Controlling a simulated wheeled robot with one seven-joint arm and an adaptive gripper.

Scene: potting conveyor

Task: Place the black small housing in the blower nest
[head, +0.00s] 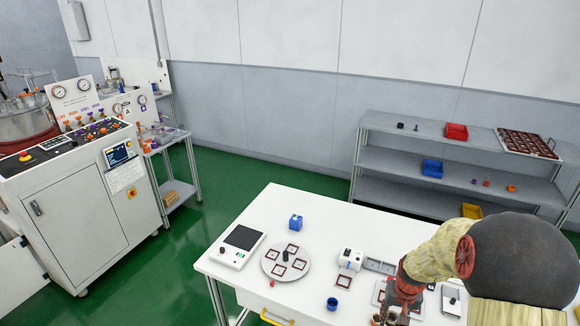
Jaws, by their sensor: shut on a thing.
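My gripper (403,292) is at the lower right, low over the white table, and points down. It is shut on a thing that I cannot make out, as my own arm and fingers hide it. No black small housing shows clearly in its jaws. A white cylindrical unit (350,259), possibly the blower, stands on the table to the upper left of my gripper. A grey tray (380,266) sits beside it. I cannot tell which part is the nest.
A round plate (272,254) with several square frames and a black centre piece is on the left half of the table (262,215). Shelves (375,160) stand behind.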

